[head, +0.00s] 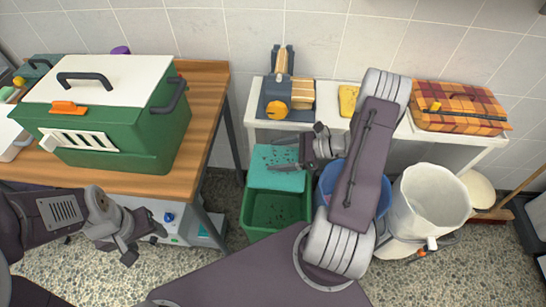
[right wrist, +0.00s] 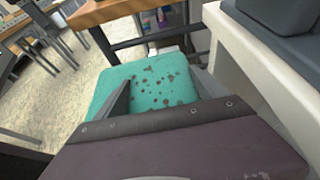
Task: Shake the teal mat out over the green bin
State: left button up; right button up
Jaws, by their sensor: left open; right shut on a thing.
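The teal mat (head: 277,168) hangs over the back part of the green bin (head: 276,213), with dark specks on its face. My right gripper (head: 296,167) is shut on the mat at its right side. The speckled mat fills the middle of the right wrist view (right wrist: 155,85), with a finger of my right gripper (right wrist: 122,100) across it. The bin stands on the floor, and its front part shows below the mat. My left gripper (head: 142,243) is open and empty, low in front of the wooden table.
A green carrier with a white lid (head: 110,110) stands on the wooden table (head: 205,85) at left. A blue bucket (head: 382,200) and a white bucket (head: 432,200) stand right of the bin. A white bench (head: 325,100) is behind, holding a plaid box (head: 460,108).

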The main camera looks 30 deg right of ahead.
jog(key=shift+s+d+f, duration=0.1)
jog(key=shift+f, duration=0.05)
notch_tip(320, 180, down, 6)
jog(key=b, duration=0.5)
jog(key=shift+r, duration=0.2)
